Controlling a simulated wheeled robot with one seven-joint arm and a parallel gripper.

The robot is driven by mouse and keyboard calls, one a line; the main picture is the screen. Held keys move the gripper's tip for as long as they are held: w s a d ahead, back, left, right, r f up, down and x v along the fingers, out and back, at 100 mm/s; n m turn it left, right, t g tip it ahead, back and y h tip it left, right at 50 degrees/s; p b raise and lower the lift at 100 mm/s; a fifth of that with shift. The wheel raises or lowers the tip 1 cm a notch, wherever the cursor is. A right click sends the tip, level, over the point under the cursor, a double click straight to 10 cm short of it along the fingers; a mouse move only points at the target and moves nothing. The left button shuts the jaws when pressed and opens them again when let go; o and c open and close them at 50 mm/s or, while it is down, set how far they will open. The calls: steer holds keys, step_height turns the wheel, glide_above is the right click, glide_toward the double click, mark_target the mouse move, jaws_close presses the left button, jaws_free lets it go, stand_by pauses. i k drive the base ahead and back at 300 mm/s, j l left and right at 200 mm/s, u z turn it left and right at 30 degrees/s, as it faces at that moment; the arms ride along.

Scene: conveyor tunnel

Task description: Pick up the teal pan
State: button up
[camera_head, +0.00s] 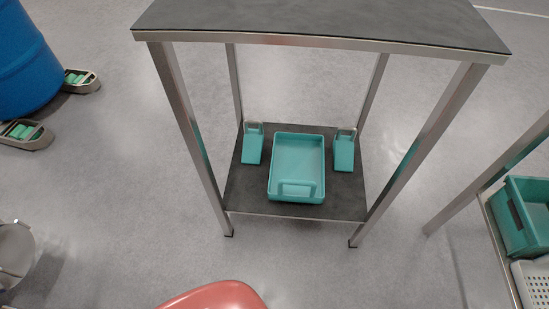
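The teal pan (297,160) is a shallow rectangular tray with raised walls. It lies flat on the dark lower shelf (343,206) of a metal-framed table. A smaller raised teal piece shows at its near end. A teal item with a light metal loop stands on each side of it, one on the left (252,148) and one on the right (344,153). My gripper is not in view.
The table's grey top (320,22) overhangs the shelf, with metal legs at the corners. A blue barrel (24,62) stands at the upper left. A teal crate (523,217) is at right. A red rounded object (217,296) is at the bottom.

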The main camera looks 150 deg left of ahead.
mark_target(297, 175)
steer(key=k+u, duration=0.15)
steer(key=u, duration=1.7)
steer(key=j+u, duration=0.1)
steer(key=u, duration=0.4)
steer(key=k+j+u, duration=0.1)
steer(key=u, duration=0.4)
steer(key=j+u, duration=0.2)
steer(key=u, duration=0.3)
steer(key=j+u, duration=0.1)
steer(key=u, duration=0.4)
steer(key=j+u, duration=0.15)
steer(key=u, duration=0.35)
steer(key=i+j+u, duration=0.25)
steer(key=u, duration=0.15)
steer(key=j, duration=0.1)
